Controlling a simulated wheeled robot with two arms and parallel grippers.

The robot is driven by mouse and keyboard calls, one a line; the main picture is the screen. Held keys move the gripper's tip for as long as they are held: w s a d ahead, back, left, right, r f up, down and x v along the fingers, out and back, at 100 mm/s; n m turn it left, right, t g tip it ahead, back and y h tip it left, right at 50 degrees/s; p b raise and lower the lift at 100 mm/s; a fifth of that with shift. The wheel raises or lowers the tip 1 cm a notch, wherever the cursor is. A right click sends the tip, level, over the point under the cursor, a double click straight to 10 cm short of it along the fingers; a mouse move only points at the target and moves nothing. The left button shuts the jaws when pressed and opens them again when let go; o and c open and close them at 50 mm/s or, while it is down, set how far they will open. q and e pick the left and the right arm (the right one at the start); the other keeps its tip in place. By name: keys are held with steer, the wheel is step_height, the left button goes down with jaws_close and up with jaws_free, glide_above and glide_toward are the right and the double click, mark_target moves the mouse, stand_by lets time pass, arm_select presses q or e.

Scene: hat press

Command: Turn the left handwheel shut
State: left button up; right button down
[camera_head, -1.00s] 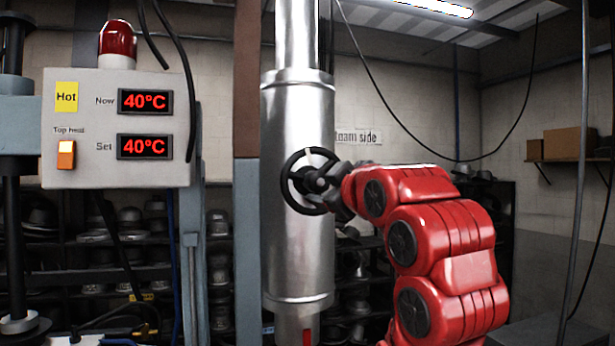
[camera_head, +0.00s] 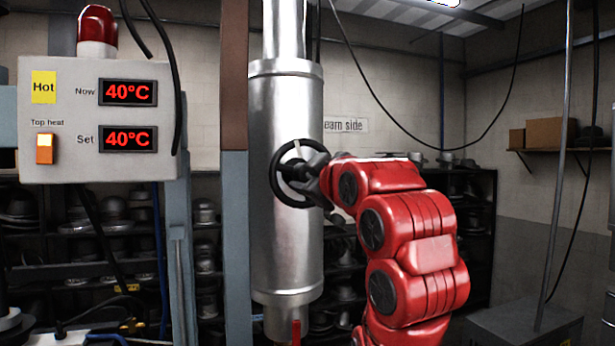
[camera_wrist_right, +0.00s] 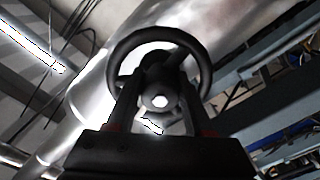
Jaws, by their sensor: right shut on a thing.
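The black handwheel (camera_head: 281,186) sits on the front of the silver cylinder (camera_head: 290,240) in the middle of the head view. My red right arm comes in from the right, and my right gripper (camera_head: 318,184) is at the wheel's right side. In the right wrist view the wheel's rim (camera_wrist_right: 203,62) arcs above my right gripper (camera_wrist_right: 158,115). Its two fingers stand on either side of the wheel's hub (camera_wrist_right: 155,98), shut on the wheel. The exact contact is dark and hard to see. My left gripper is not in view.
A control box (camera_head: 95,150) reading 40°C twice, with a red lamp (camera_head: 97,28) on top, stands at the left. Dark shelves (camera_head: 470,215) of metal hat blocks stand behind. A grey post (camera_head: 235,240) rises just left of the cylinder. A thin pole (camera_head: 556,180) stands at the right.

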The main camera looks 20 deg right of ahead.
steer(key=m+b, duration=0.1)
steer(key=b, duration=0.1)
steer(key=m+b, duration=0.1)
steer(key=b, duration=0.1)
steer(key=shift+f, duration=0.25)
steer(key=shift+a+r+m, duration=0.1)
steer(key=shift+r+m, duration=0.2)
steer(key=shift+m, duration=0.1)
steer(key=shift+r+m, duration=0.1)
steer(key=shift+m, duration=0.2)
steer(key=c, duration=0.6)
jaws_free()
